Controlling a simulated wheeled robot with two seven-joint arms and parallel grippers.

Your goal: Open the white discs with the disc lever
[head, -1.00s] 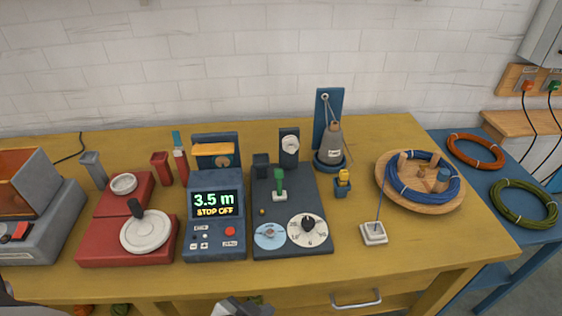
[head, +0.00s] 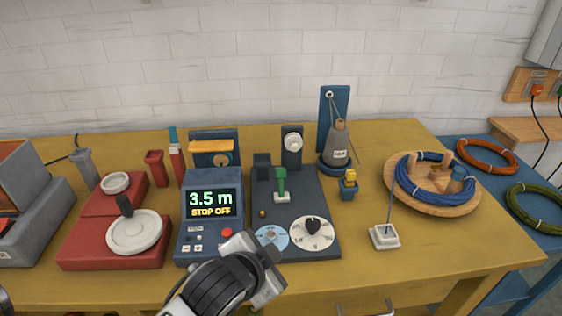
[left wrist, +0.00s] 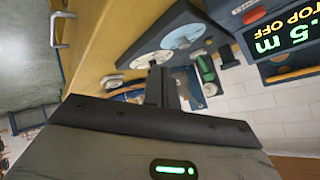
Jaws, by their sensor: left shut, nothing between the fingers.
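The round white discs (head: 293,142) show on a dark upright post at the back of the dark blue panel; they are too small to tell whether they are apart. A green lever (head: 281,180) stands upright on a white block on the same panel; I take it for the disc lever. It also shows in the left wrist view (left wrist: 207,68). My left gripper (head: 272,256) is over the panel's front edge, short of the lever and not touching it. Its fingers (left wrist: 160,85) are together and empty.
The panel has a pale blue dial (head: 271,237) and a white dial (head: 312,233). A meter (head: 210,205) reading "3.5 m STOP OFF" stands left of it. A grey weight (head: 337,147), a white square guide (head: 384,236) and a wooden reel (head: 440,205) with blue wool lie right.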

